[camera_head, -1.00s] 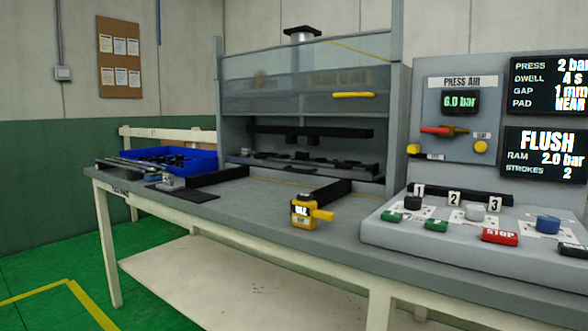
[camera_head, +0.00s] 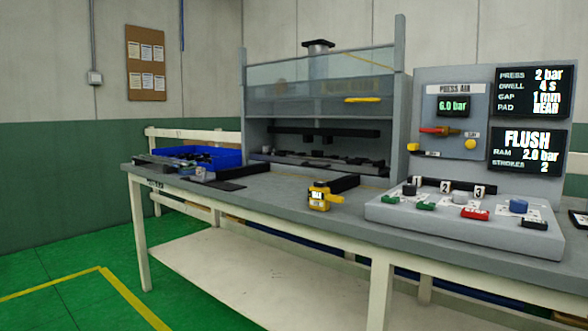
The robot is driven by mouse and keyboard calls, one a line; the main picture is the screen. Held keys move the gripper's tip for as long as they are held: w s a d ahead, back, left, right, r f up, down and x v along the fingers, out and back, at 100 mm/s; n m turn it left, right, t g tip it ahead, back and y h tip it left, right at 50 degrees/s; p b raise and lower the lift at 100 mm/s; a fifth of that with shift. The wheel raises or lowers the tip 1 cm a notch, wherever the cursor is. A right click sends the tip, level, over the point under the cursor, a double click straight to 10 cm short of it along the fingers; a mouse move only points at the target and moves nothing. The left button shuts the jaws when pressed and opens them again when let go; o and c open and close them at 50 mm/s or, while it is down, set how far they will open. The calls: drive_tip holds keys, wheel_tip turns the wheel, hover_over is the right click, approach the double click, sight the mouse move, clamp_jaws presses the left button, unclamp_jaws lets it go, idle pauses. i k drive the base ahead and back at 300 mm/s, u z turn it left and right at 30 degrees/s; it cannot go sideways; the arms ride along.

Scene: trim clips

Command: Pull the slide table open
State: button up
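A grey press enclosure (camera_head: 398,110) with a clear raised-looking front panel (camera_head: 300,98) stands on the workbench (camera_head: 270,190). A yellow bar handle (camera_head: 362,100) is on the panel. Under the panel, a low dark bed carrying dark parts (camera_head: 320,160) sits inside the opening; it looks like the slide table, but its exact outline is hard to tell. Dark rails run out from the opening onto the bench, one at the left (camera_head: 245,170) and one at the right (camera_head: 332,184). A yellow block with a side lever (camera_head: 319,196) stands at the bench's front edge. My gripper is not in view.
A control console (camera_head: 470,225) with buttons, knobs and two screens stands at the right. A blue bin (camera_head: 205,156) of dark parts and a dark flat plate (camera_head: 222,185) lie at the left. Green floor (camera_head: 60,270) in front of the bench is clear.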

sight(354, 167)
drive_tip(key=u, duration=2.1)
drive_tip(key=i, duration=1.5)
drive_tip(key=z, duration=2.1)
